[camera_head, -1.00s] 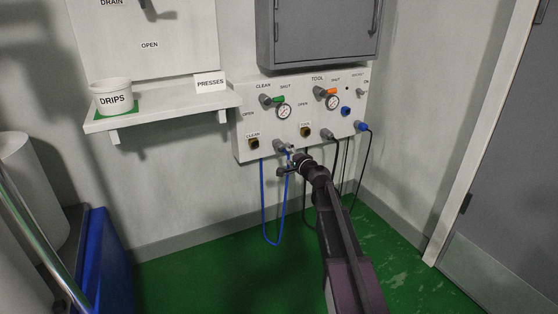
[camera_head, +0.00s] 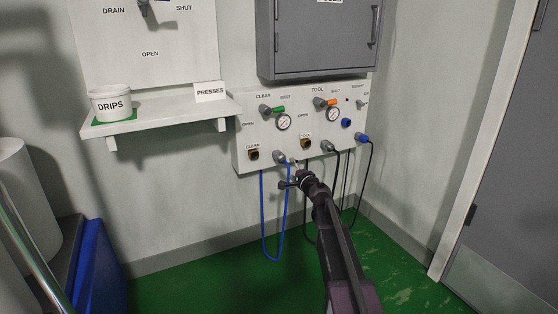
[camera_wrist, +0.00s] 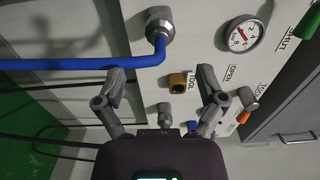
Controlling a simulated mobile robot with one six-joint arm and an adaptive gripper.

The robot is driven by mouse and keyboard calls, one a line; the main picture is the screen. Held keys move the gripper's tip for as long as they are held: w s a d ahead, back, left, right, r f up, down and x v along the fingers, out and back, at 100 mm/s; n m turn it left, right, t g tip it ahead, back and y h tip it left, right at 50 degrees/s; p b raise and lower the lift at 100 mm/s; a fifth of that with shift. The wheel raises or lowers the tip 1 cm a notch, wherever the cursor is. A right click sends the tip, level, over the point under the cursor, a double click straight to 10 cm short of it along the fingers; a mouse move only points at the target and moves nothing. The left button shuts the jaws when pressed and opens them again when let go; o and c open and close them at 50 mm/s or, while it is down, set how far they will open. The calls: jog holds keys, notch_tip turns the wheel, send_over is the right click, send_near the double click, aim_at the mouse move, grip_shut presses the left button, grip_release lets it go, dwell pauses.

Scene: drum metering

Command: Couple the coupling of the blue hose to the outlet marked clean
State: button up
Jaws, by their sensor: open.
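The blue hose (camera_head: 263,215) hangs in a loop below the white wall panel. Its grey metal coupling (camera_head: 279,157) is at the panel's lower edge, between the brass outlet marked clean (camera_head: 253,155) and the brass outlet marked tool (camera_head: 305,144). In the wrist view the coupling (camera_wrist: 159,27) is at the top, with the blue hose (camera_wrist: 80,64) running left from it. My gripper (camera_head: 290,173) is open and empty, just below and right of the coupling. In the wrist view its spread fingers (camera_wrist: 162,76) frame the tool outlet (camera_wrist: 179,82). The clean outlet is not seen there.
Two valves, with green (camera_head: 278,109) and orange (camera_head: 333,101) handles, and gauges sit above the outlets. Black hoses (camera_head: 371,170) hang to the right. A shelf (camera_head: 160,119) with a drips cup (camera_head: 112,104) juts out at left. A grey cabinet (camera_head: 315,45) is above.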

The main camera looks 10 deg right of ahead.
aim_at(284, 161)
jog(key=shift+x, duration=4.3)
grip_shut()
jog(key=shift+s+d, duration=0.15)
jog(key=shift+s, duration=0.3)
jog(key=shift+s+d, duration=0.15)
jog(key=shift+s, duration=0.2)
jog(key=shift+s+d, duration=0.1)
jog(key=shift+s, duration=0.2)
jog(key=shift+v, duration=1.4)
jog(key=shift+s+d, duration=0.15)
jog(key=shift+s, duration=0.4)
